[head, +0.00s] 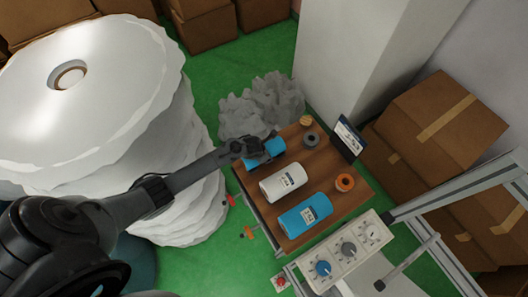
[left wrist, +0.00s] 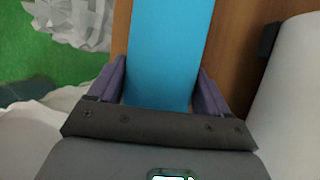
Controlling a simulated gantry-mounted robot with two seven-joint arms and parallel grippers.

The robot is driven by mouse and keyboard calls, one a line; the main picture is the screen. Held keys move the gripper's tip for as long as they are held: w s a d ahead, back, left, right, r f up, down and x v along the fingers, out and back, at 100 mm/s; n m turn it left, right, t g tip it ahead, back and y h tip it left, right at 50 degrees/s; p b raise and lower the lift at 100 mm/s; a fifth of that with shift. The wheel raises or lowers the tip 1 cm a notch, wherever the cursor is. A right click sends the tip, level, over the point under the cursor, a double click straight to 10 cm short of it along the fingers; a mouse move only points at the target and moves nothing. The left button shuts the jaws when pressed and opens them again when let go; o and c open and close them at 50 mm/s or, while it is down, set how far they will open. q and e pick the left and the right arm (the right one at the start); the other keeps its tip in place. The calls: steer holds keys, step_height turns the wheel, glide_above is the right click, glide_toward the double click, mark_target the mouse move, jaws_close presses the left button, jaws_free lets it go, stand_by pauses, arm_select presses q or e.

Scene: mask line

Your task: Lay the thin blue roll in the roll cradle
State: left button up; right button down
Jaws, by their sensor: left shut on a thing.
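The thin blue roll (head: 268,148) is at the far left of the wooden table top (head: 258,215). My left gripper (head: 256,148) is shut on it. In the left wrist view the blue roll (left wrist: 170,45) runs between the two fingers of my left gripper (left wrist: 162,82). I cannot tell whether the roll rests on the wood or is slightly raised. A white roll (head: 281,184) and a thicker blue roll (head: 304,214) lie nearer on the table. I cannot clearly make out the roll cradle. My right gripper is not in view.
Orange (head: 345,182) and dark (head: 310,139) rings and a small sign (head: 349,138) stand along the table's far right side. A control panel (head: 346,250) and metal frame (head: 455,190) are at the right. Big white rolls (head: 110,90) fill the left.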

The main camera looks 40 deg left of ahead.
arm_select(q)
steer(key=shift+f+b, duration=0.3)
steer(key=o, duration=1.1)
steer(key=shift+c, duration=0.2)
steer(key=shift+r, duration=0.1)
